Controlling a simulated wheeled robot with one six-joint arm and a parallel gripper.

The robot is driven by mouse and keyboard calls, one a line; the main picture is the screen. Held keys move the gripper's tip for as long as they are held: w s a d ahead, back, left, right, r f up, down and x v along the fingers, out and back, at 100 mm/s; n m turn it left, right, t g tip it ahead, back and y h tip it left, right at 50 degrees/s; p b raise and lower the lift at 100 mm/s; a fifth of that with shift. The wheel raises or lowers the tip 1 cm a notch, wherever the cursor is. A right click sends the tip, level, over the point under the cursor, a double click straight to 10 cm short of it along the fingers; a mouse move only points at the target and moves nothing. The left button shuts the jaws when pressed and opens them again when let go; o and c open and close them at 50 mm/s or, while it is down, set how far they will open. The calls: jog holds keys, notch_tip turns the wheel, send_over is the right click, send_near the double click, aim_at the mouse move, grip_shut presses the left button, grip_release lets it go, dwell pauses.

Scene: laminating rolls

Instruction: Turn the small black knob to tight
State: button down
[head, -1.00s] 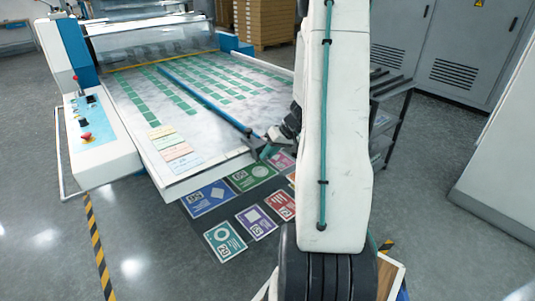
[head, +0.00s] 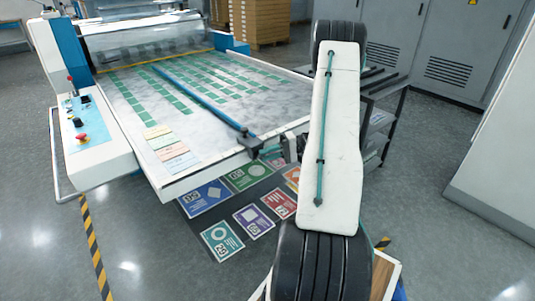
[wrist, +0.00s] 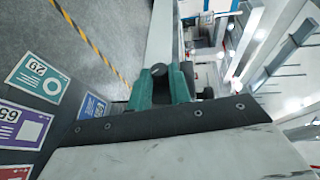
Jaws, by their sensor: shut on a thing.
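The small black knob (wrist: 159,69) shows in the wrist view as a dark round piece between my teal fingertips. My gripper (wrist: 160,80) is shut on it, with one finger on each side. In the head view, my gripper (head: 268,151) is at the near right corner of the machine table, against the black block (head: 249,142) at the near end of the blue bar (head: 200,98). The knob itself is too small and covered to make out there. I cannot read any tight mark or tell the knob's angle.
The white machine table (head: 190,178) carries rows of green cards. A control panel (head: 85,125) stands at its left. Printed cards (head: 222,240) lie on a dark surface below its near edge. A dark rack (head: 385,115) stands behind my arm at the right.

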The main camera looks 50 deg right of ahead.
jog(key=m+t+y, duration=0.1)
jog(key=f+m+t+y, duration=0.1)
jog(key=t+y, duration=0.1)
jog(key=shift+a+f, duration=0.1)
jog(key=shift+y, duration=0.4)
dwell(0.4)
jog(key=c, duration=1.3)
grip_release()
